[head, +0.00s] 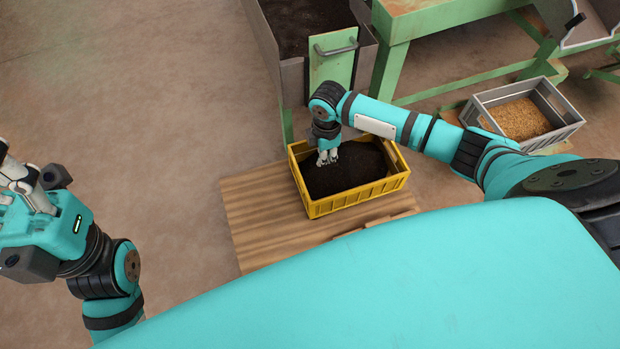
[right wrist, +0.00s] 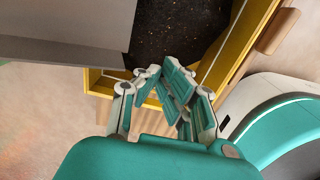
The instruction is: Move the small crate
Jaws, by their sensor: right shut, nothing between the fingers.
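A small yellow crate (head: 355,197) filled with dark granular material sits on a wooden pallet (head: 258,222). It also shows in the right wrist view, with its yellow wall (right wrist: 239,45) at the upper right. My right gripper (head: 327,160) points down over the left part of the yellow crate. In the right wrist view its fingers (right wrist: 167,82) are shut and empty, near the crate's rim. Contact with the rim or the fill cannot be told. My left gripper (head: 22,178) is at the left edge, away from the crate; its finger opening is unclear.
A grey crate (head: 568,134) of tan grain stands at the right. A green machine frame (head: 392,62) and a grey bin with a green handled panel (head: 333,75) stand behind the yellow crate. The floor at the left is clear.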

